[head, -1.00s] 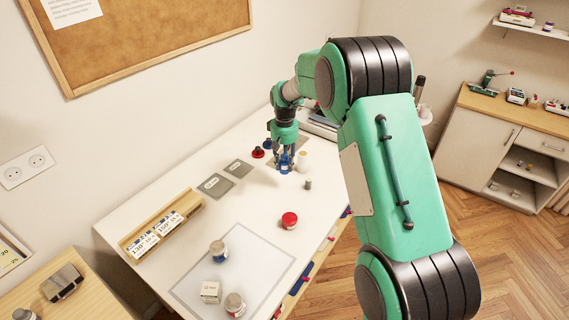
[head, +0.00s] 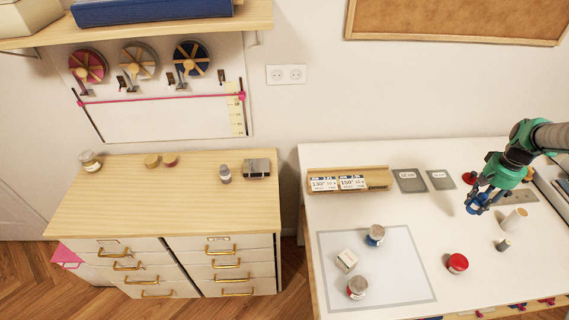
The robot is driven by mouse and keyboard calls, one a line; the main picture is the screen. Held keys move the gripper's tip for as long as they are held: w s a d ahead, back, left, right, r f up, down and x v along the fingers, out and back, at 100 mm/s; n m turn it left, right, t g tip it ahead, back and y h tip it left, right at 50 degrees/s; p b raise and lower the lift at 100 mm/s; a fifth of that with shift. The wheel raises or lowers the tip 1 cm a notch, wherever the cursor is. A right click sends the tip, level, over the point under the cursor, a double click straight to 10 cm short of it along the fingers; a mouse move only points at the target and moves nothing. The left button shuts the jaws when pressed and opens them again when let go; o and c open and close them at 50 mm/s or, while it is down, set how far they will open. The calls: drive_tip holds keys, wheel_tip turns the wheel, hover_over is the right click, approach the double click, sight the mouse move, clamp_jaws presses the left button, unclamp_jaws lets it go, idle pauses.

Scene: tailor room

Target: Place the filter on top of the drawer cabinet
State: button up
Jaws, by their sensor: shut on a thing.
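The drawer cabinet (head: 130,206) stands at the left in the head view, with a light wooden top and two columns of white drawers with brass handles. My gripper (head: 479,207) is at the right, above the white table, far from the cabinet. It is shut on a small blue round item (head: 474,203), which I take to be the filter; the fingers partly hide it. The item appears just above the table, but the exact gap is hard to tell.
On the cabinet top are jars (head: 90,161) at the back left, small round tins (head: 152,161), a grey bottle (head: 225,174) and a metal block (head: 257,168). Its front and middle are clear. The white table (head: 400,209) holds a wooden card holder (head: 376,179), jars and a red-lidded tin (head: 457,263).

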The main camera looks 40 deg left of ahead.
drive_tip(key=s+a+f+n, duration=0.1)
drive_tip(key=s+a, duration=0.6)
drive_tip(key=a, duration=0.4)
drive_tip(key=s+a+f+n, duration=0.1)
drive_tip(key=s+a, duration=0.5)
drive_tip(key=a, duration=0.6)
drive_tip(key=s+a+f+n, duration=0.1)
drive_tip(key=s+a, duration=0.6)
drive_tip(key=a, duration=0.4)
drive_tip(key=s+a+f+n, duration=0.1)
drive_tip(key=s+a, duration=0.4)
drive_tip(key=s, duration=0.6)
drive_tip(key=s+a+f+n, duration=0.1)
drive_tip(key=s+a, duration=0.5)
drive_tip(key=s, duration=0.5)
drive_tip(key=s+a+f+n, duration=0.1)
drive_tip(key=s+a, duration=0.5)
drive_tip(key=s, duration=0.6)
drive_tip(key=shift+p, duration=0.35)
drive_tip(key=shift+a+f, duration=0.1)
drive_tip(key=shift+a, duration=0.1)
